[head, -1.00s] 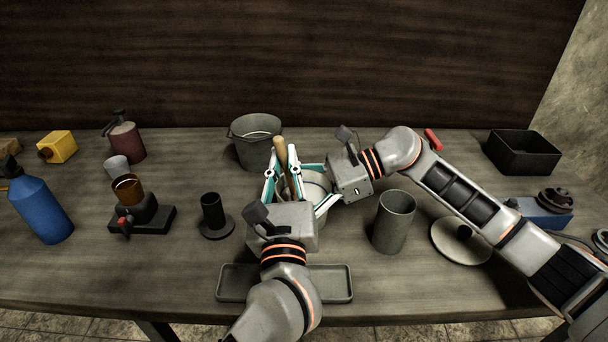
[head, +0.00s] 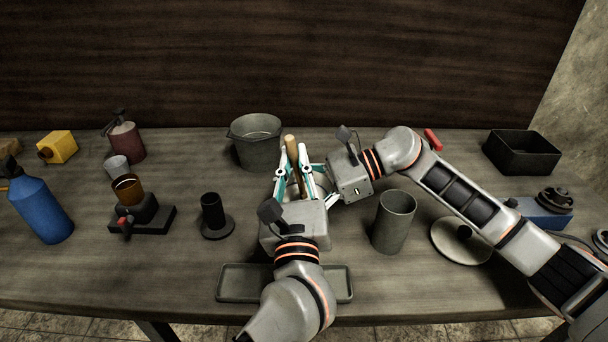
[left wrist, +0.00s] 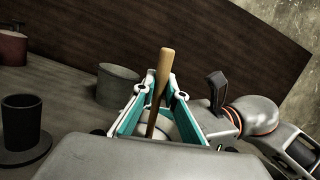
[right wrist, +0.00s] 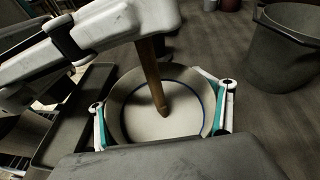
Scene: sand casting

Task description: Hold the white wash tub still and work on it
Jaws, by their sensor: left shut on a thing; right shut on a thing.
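The white wash tub (right wrist: 212,93) stands between my grippers, its pale inside showing in the right wrist view. In the head view the arms mostly hide it. My left gripper (head: 293,165) is shut on a wooden stick (head: 291,150), which also shows in the left wrist view (left wrist: 161,85). The stick slants slightly, and its lower end (right wrist: 161,108) is inside the tub, near the middle. I cannot tell whether it touches the bottom.
A grey bucket (head: 256,152) stands close behind the tub. A grey cylinder (head: 394,222) stands to the right, and a shallow tray (head: 236,283) lies in front under my left arm. A black flanged post (head: 212,215) stands to the left.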

